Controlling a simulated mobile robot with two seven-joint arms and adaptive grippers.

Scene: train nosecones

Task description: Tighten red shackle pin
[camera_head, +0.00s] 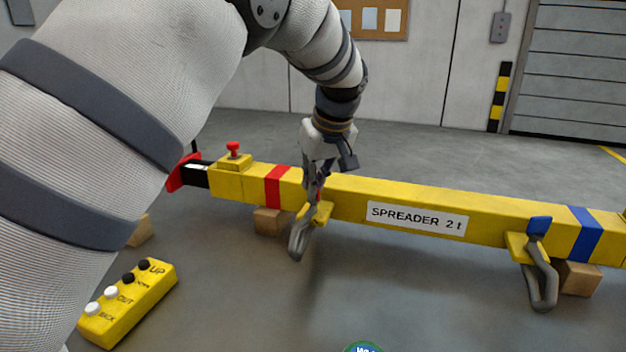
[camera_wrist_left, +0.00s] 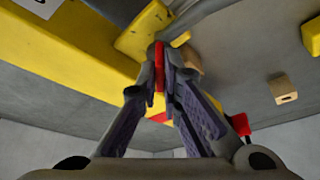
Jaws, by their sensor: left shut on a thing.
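The yellow spreader beam (camera_head: 345,196) lies across the view on wooden blocks. A grey shackle (camera_head: 298,241) hangs from a yellow lug beside the beam's red band. My left gripper (camera_head: 317,188) reaches down from above to this lug. In the left wrist view its fingertips (camera_wrist_left: 167,72) are shut on the flat red head of the shackle pin (camera_wrist_left: 159,67). In the head view the fingers hide most of the red pin. The pin's threads and how deep it sits cannot be seen. My right gripper is not in view.
A second shackle (camera_head: 543,283) with a blue pin head (camera_head: 539,226) hangs near the blue band at right. A red knob (camera_head: 233,148) stands on the beam's left end. A yellow control box (camera_head: 128,304) lies on the floor at front left. Floor in front is mostly clear.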

